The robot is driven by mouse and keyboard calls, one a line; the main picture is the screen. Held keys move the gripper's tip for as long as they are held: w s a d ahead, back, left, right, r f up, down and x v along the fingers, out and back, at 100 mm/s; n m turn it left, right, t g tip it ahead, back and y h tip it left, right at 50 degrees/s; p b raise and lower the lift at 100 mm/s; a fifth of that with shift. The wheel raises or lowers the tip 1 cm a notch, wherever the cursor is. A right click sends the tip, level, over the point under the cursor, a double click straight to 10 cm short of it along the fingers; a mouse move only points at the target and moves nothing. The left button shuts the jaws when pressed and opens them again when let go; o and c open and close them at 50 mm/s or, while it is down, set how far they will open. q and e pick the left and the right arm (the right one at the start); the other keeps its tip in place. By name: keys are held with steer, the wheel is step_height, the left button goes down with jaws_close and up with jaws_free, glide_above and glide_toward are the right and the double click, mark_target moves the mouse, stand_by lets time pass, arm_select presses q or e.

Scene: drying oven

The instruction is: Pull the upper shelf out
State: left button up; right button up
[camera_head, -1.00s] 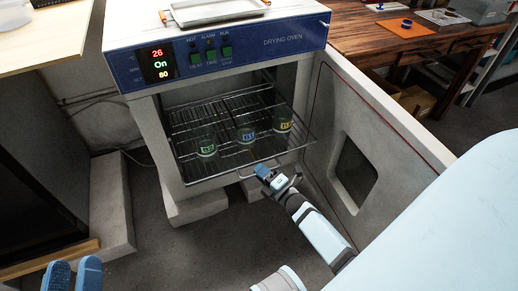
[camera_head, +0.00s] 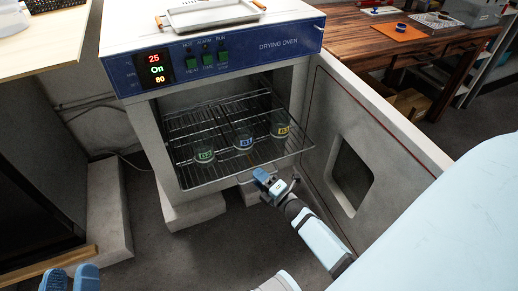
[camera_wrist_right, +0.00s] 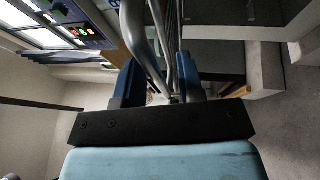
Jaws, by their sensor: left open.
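The upper shelf (camera_head: 183,176) is a wire rack in the open drying oven (camera_head: 136,79), with its front edge at the oven's mouth. Three beakers with green, blue (camera_head: 243,139) and yellow labels stand upright on it. My right gripper (camera_head: 262,178) is at the front, just below the shelf's front edge. In the right wrist view the bent metal bars of the handle (camera_wrist_right: 140,38) run between its two blue fingers (camera_wrist_right: 160,88). The fingers are drawn in around the bars; their contact is partly hidden. My left gripper (camera_head: 70,279) is open and empty at the lower left, cut by the frame.
The oven door (camera_head: 312,135) stands open on the right, close to my right arm. A metal tray (camera_head: 212,14) lies on top of the oven. A wooden table (camera_head: 360,40) stands behind right. The floor in front of the oven is clear.

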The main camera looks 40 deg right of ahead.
arm_select(q)
steer(key=shift+s+a+p, duration=0.1)
steer(key=shift+a+p, duration=0.1)
steer(key=shift+p, duration=0.25)
arm_select(e)
steer(key=v, duration=1.3)
steer(key=shift+s, duration=0.4)
arm_select(q)
steer(key=shift+d+r, duration=0.1)
steer(key=shift+r, duration=0.2)
arm_select(e)
steer(key=shift+d, duration=0.1)
